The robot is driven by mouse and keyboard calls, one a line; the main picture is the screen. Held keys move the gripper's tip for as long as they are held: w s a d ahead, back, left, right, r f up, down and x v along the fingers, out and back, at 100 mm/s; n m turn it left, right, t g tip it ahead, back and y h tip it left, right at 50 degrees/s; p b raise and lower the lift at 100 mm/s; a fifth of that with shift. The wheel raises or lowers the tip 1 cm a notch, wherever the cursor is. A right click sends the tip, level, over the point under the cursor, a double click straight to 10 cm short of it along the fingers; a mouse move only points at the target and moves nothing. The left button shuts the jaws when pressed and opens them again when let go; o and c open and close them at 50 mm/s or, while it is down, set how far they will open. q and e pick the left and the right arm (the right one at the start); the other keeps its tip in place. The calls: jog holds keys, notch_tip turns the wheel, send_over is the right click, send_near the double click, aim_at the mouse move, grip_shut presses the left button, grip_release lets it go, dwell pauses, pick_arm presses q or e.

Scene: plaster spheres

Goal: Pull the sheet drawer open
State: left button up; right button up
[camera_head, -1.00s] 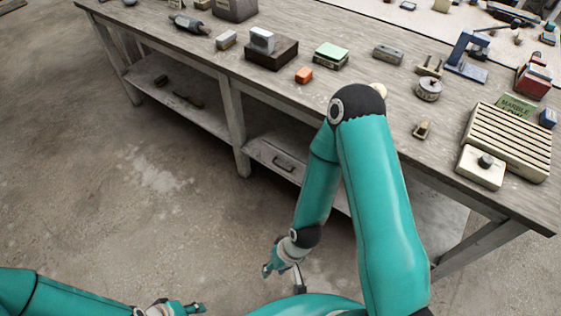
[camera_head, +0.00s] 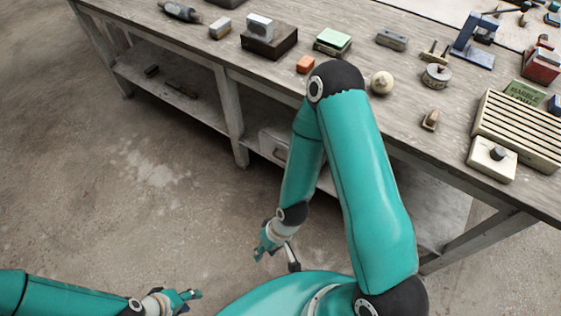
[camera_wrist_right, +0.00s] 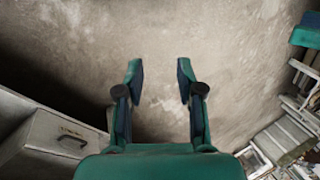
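The sheet drawer (camera_head: 268,144) is a pale grey front with a dark handle, set under the workbench. My right arm partly hides it in the head view. In the right wrist view the drawer front (camera_wrist_right: 45,133) and its dark bar handle (camera_wrist_right: 73,140) are at the lower left. The drawer looks shut. My right gripper (camera_wrist_right: 159,75) is open and empty, with bare floor beyond its fingers and the handle off to their left. In the head view my right gripper (camera_head: 263,242) is low, in front of the bench. My left gripper (camera_head: 190,296) is at the bottom, away from the drawer; its opening is unclear.
A lower shelf (camera_head: 190,90) and bench legs stand below. The concrete floor (camera_head: 110,210) to the left is clear.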

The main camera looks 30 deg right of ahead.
notch_tip(320, 180, down, 10)
jog(key=n+g+b, duration=0.2)
jog(key=n+b, duration=0.6)
jog(key=n, duration=0.1)
jog(key=n+t+h+b, duration=0.8)
jog(key=n+h+b, duration=1.1)
jog(key=n+b, duration=1.05)
send_near(282, 159)
jog(key=w+d+n+b, duration=0.1)
jog(key=d, duration=0.2)
jog(key=w+d+f+n, duration=0.1)
jog(key=d, duration=0.2)
jog(key=w+d+f+n+b, duration=0.1)
jog(key=w+d, duration=0.1)
jog(key=d, duration=0.1)
jog(key=shift+d+f+b, duration=0.1)
jog(key=shift+f+b, duration=0.05)
jog(key=shift+b, duration=0.15)
